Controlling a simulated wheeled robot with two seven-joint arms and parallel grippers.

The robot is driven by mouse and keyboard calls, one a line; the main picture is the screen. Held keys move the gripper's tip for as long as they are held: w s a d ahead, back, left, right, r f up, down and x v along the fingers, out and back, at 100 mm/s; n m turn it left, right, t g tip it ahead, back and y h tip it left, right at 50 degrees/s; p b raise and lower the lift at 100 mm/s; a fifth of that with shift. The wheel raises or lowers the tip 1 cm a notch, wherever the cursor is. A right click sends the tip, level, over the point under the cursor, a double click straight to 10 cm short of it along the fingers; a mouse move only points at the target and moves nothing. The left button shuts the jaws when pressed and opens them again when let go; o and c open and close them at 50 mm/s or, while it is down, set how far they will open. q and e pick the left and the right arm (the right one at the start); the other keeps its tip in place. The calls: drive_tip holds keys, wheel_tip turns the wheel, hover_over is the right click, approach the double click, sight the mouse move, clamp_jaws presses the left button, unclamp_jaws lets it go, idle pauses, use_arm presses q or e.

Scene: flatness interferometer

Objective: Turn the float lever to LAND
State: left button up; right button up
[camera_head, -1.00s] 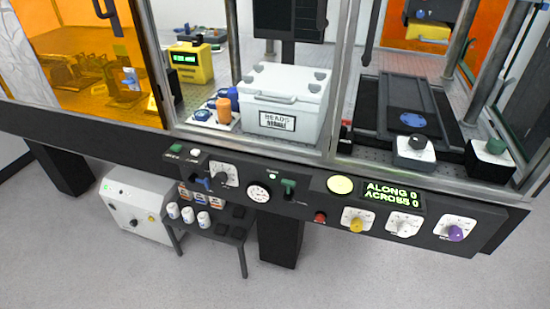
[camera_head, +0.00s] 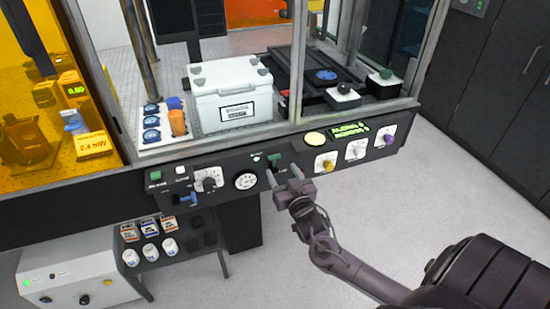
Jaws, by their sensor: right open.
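A lever with a green handle (camera_head: 274,159) stands on the dark front control panel (camera_head: 222,166), right of a round white gauge (camera_head: 246,181). A lever with a blue handle (camera_head: 187,198) is further left on the panel. The labels beside both levers are too small to read, so I cannot tell by text which is the float lever. My right gripper (camera_head: 283,176) is open, with its two fingers pointing at the panel just below the green handle. They partly hide the green lever's plate. I cannot tell whether they touch it. My left gripper is not in view.
A white lidded box (camera_head: 232,94) stands on the deck behind the panel. Right of the levers are a lit yellow-green disc (camera_head: 315,138), a yellow knob (camera_head: 327,165) and a purple knob (camera_head: 389,139). A shelf with white jars (camera_head: 150,252) is below left. The floor at right is open.

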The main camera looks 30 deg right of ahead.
sight(276, 158)
drive_tip(key=x, duration=0.5)
drive_tip(key=shift+w+d+f+p, duration=0.1)
drive_tip(key=shift+w+d+p, duration=0.15)
drive_tip(key=shift+d+p, duration=0.05)
drive_tip(key=shift+x, duration=0.75)
drive_tip(key=shift+a, duration=0.1)
drive_tip(key=c, duration=1)
